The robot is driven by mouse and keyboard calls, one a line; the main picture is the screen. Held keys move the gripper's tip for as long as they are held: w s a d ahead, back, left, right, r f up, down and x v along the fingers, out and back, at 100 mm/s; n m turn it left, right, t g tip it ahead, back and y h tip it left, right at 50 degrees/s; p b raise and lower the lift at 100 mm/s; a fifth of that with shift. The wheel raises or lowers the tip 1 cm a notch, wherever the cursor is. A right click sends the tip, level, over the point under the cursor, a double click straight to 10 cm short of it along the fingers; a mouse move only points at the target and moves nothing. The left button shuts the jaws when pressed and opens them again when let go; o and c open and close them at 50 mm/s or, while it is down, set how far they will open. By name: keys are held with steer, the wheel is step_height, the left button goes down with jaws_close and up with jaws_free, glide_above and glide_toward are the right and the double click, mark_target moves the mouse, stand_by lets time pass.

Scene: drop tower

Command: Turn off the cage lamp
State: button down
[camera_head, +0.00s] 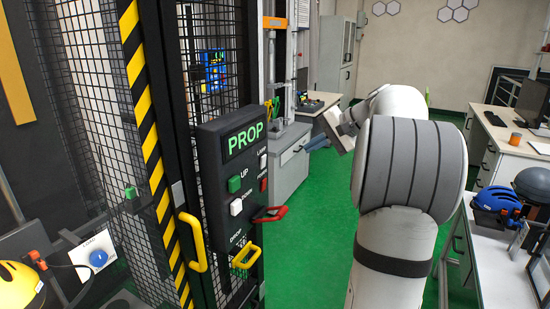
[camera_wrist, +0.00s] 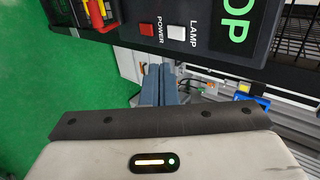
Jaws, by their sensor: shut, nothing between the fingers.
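In the wrist view the white LAMP button (camera_wrist: 177,33) is at the top, right of the red POWER button (camera_wrist: 146,29). My gripper (camera_wrist: 160,72) is shut and empty, its two blue-grey fingers together, apart from the panel and below the buttons in that view. The cage lamp itself cannot be made out.
A yellow door handle (camera_head: 192,243) juts out at left. Green floor (camera_head: 310,240) is clear between panel and my arm.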

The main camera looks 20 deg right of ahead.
steer(key=p, duration=0.3)
glide_toward(264, 162)
steer(key=shift+x, duration=3)
steer(key=shift+s+d, duration=0.1)
